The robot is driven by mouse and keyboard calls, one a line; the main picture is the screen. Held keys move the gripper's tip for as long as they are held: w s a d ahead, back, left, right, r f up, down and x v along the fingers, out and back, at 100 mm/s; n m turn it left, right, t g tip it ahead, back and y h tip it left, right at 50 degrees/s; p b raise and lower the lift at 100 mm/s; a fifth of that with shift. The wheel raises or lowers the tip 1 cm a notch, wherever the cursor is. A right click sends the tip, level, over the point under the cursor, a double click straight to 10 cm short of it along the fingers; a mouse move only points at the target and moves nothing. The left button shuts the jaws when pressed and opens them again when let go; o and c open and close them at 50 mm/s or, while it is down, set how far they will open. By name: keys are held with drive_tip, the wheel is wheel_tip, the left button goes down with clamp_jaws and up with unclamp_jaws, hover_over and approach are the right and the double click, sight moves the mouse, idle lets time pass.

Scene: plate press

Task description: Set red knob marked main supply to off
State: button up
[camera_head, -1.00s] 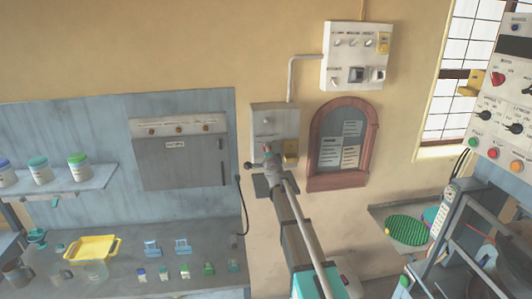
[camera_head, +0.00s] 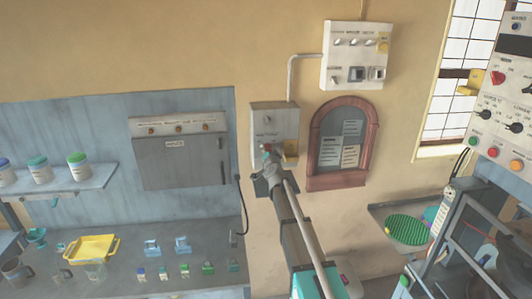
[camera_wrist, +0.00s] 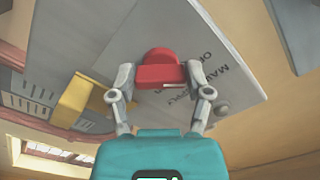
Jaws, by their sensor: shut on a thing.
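The red knob (camera_wrist: 158,68) sits on a grey plate in the wrist view, between my two fingertips. My gripper (camera_wrist: 160,78) is shut on it, one finger at each side. The plate carries dark lettering beside the knob, partly hidden by the right finger; "MAIN" and "OF" can be read. The exact angle of the knob's pointer cannot be told.
A yellow part (camera_head: 291,148) sits on the box right beside my gripper. A white switch panel (camera_head: 350,84) hangs above right, and an arched red-framed board (camera_head: 314,150) is at the right. A grey cabinet (camera_head: 180,170) is at the left.

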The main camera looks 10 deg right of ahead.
idle(0.3)
drive_tip(key=o, duration=1.1)
drive_tip(key=shift+o, duration=0.2)
drive_tip(key=shift+s, duration=0.15)
drive_tip(key=s, duration=1.1)
drive_tip(key=shift+s, duration=0.35)
